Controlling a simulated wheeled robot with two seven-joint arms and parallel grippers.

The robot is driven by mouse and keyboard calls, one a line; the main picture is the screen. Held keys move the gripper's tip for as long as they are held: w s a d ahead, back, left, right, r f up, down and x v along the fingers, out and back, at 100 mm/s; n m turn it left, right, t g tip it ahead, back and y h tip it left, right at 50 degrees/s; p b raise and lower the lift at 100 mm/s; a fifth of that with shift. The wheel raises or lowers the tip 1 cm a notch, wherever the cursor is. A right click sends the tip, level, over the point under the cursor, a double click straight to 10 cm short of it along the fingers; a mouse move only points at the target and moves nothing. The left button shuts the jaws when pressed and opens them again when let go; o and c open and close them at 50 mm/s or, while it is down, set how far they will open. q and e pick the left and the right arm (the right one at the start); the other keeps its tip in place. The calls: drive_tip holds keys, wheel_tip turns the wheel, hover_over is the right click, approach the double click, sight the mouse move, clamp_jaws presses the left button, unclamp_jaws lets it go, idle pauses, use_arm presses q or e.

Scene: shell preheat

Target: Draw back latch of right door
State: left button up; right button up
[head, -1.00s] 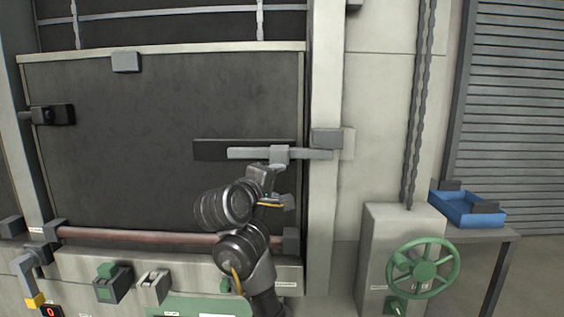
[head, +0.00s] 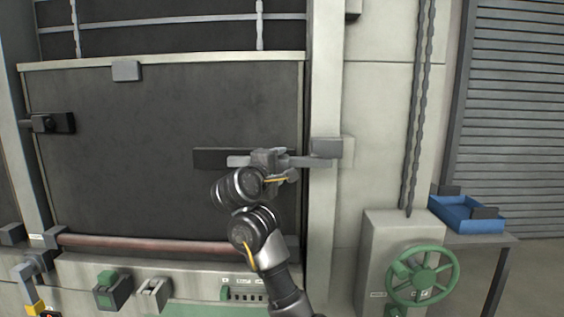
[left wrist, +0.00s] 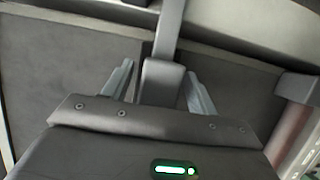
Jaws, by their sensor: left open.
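The right door (head: 150,110) is a dark panel with a pale frame. Its latch bar (head: 308,162) is a flat grey bar lying level across the door's right edge, its right end at the grey keeper (head: 326,149) on the post. My left gripper (head: 270,159) is at the latch and hides the middle of the bar. In the left wrist view the gripper's fingers (left wrist: 160,78) are apart, one on each side of the grey latch handle (left wrist: 163,84). I cannot tell whether they touch it. My right gripper is not in view.
A red-brown horizontal bar (head: 150,245) crosses below the door. A green handwheel (head: 422,275) stands on a pale box at the lower right. A blue tray (head: 466,214) sits on a table beyond it. Chains (head: 420,100) hang beside the post.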

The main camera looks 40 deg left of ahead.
use_arm(q)
drive_tip(key=shift+x, duration=0.95)
